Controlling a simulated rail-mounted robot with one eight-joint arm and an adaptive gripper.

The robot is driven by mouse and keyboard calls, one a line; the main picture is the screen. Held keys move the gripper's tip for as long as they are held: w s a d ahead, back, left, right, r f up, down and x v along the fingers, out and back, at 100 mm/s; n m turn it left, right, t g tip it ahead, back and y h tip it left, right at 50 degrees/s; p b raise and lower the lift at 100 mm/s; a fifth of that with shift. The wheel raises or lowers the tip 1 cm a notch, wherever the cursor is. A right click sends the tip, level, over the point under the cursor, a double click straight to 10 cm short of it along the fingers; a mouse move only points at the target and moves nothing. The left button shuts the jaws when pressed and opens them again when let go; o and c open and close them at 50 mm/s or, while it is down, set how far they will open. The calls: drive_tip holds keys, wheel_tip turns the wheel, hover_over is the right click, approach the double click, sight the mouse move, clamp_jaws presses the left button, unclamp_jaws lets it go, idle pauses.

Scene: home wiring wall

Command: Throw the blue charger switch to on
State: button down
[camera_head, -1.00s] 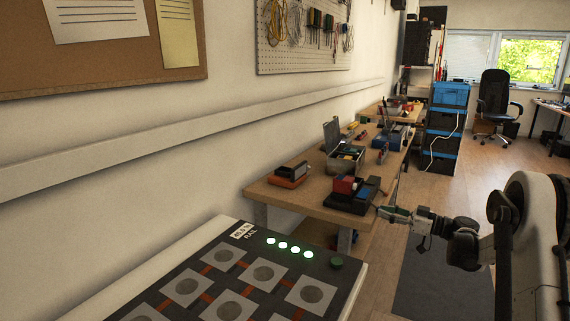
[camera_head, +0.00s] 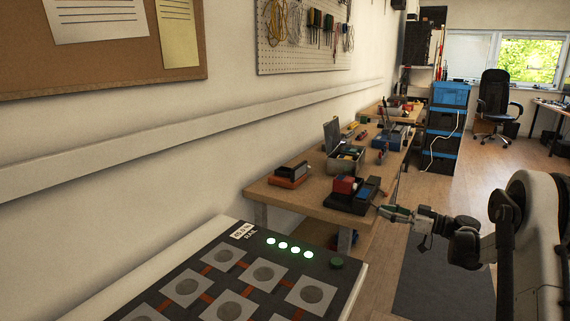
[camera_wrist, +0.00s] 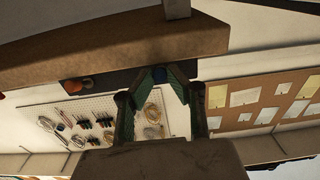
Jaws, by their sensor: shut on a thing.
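In the wrist view, a small blue piece (camera_wrist: 159,72), which looks like the blue charger switch's handle, sits between the fingertips of my gripper (camera_wrist: 160,75). It is in front of a dark panel (camera_wrist: 105,82) by the brown bench edge. The green-padded fingers close in on it from both sides, and much of it is hidden. In the head view, my gripper (camera_head: 384,211) is at the near right end of the wooden workbench. The switch cannot be made out there, so I cannot tell its on or off position.
A wooden workbench (camera_head: 300,198) along the wall carries a red box (camera_head: 346,185) and a grey toolbox (camera_head: 345,160). A panel with round pads and lit green lamps (camera_head: 290,249) is in front. Blue-lidded crates (camera_head: 450,94) stand behind. Open floor lies right of the bench.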

sight(369, 195)
drive_tip(key=shift+d+r, duration=0.15)
drive_tip(key=shift+r, duration=1.05)
idle(0.8)
drive_tip(key=shift+r, duration=0.15)
drive_tip(key=shift+r+p, duration=0.2)
drive_tip(key=shift+p, duration=0.1)
drive_tip(key=shift+w+a+r, duration=0.1)
drive_tip(key=shift+a+r, duration=0.2)
drive_tip(key=shift+r, duration=0.05)
idle(0.9)
drive_tip(key=shift+a+r, duration=0.1)
drive_tip(key=shift+r, duration=0.1)
drive_tip(key=shift+w+a+r, duration=0.15)
drive_tip(key=shift+a+r, duration=0.1)
idle(0.4)
drive_tip(key=c, duration=2.4)
unclamp_jaws()
drive_tip(key=shift+c, duration=0.2)
drive_tip(key=o, duration=0.5)
